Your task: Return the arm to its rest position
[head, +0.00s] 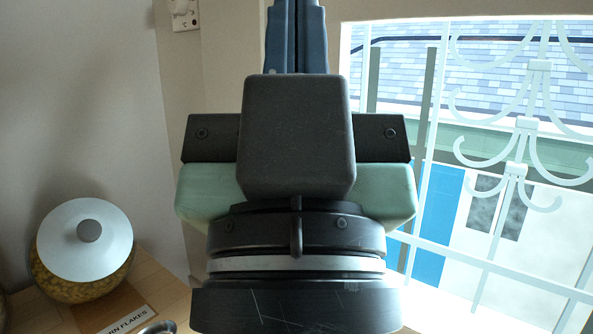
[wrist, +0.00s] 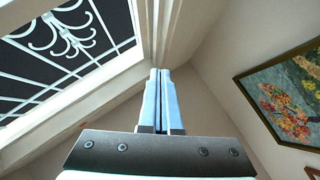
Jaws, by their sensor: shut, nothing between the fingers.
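My gripper (head: 297,38) is at the top middle of the head view, pointing up and away, with its blue fingers side by side. My wrist and gripper body fill the middle of that view and hide what is behind them. In the wrist view my gripper (wrist: 160,75) shows its two fingers pressed together, with nothing between them. The fingers point toward a bare wall corner and touch nothing that I can see.
A round jar (head: 82,285) with a pale lid stands on a wooden surface at lower left, beside a label (head: 118,310). A window with white ironwork (head: 520,150) is at right. A framed picture (wrist: 285,95) hangs at right in the wrist view.

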